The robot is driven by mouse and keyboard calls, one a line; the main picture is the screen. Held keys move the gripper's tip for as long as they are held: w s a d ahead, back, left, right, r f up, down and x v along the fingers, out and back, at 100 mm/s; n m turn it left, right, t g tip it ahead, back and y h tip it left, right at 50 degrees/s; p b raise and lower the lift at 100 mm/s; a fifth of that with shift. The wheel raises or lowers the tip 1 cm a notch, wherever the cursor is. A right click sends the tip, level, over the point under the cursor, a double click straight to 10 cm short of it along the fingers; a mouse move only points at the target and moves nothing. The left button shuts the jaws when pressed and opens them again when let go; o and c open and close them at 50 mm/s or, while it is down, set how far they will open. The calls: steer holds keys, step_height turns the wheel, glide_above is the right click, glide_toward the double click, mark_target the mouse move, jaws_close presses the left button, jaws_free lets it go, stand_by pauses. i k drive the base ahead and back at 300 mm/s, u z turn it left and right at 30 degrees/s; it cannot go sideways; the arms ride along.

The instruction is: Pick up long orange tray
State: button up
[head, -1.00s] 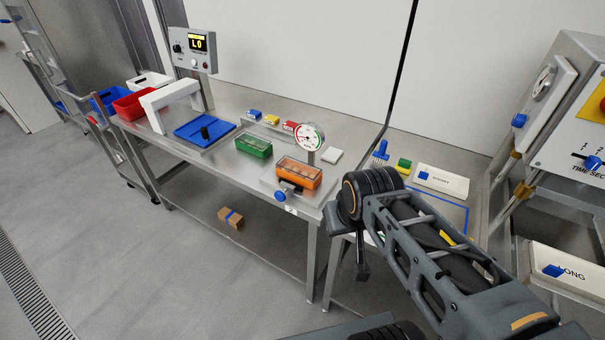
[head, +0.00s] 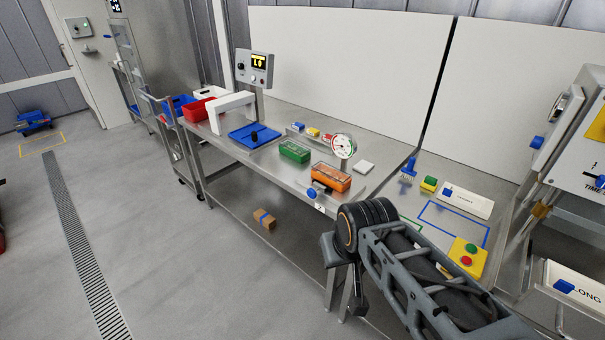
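The long orange tray (head: 331,180) sits on a metal fixture near the front edge of the steel table, with a clear-looking top over its contents. A round dial gauge (head: 343,146) stands just behind it and a blue knob (head: 312,192) is in front. A green tray (head: 295,152) lies to its left, apart from it. My folded arm is at the lower right, in front of the table. A dark end part of my gripper (head: 358,291) hangs below the arm, away from the orange tray; its fingers cannot be made out clearly.
A blue plate (head: 254,137), a white arch (head: 232,110) and a red bin (head: 197,110) stand farther left on the table. A brown box (head: 264,219) lies on the lower shelf. A yellow button box (head: 467,258) is at right.

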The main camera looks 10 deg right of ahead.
mark_target(339, 180)
steer(key=u, duration=0.75)
steer(key=i, duration=0.85)
steer(key=u, duration=0.55)
steer(key=i, duration=0.9)
steer(key=z, duration=0.95)
steer(key=i, duration=0.9)
steer(key=z, duration=1)
